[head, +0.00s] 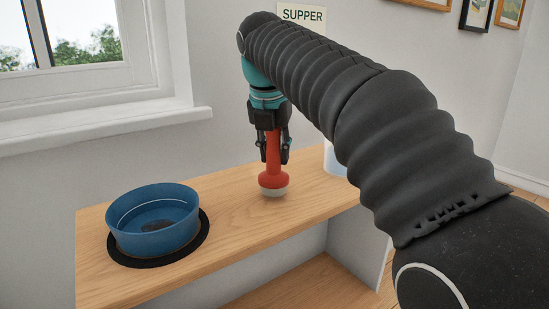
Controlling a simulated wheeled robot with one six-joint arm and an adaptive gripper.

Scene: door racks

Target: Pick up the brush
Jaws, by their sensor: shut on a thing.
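The brush (273,180) is red with a long handle and a pale base at its lower end. It is upright above the wooden shelf top (240,222); I cannot tell whether its base touches the wood. My gripper (272,157) points down from above and is shut on the brush's handle, one finger on each side. The upper end of the handle is hidden between the fingers and the gripper body.
A blue bowl (153,220) sits on a round black mat (203,240) at the left of the shelf top. A pale object (335,162) is partly hidden behind my arm at the right. A "SUPPER" sign (302,16) is on the wall. Bare wood lies between bowl and brush.

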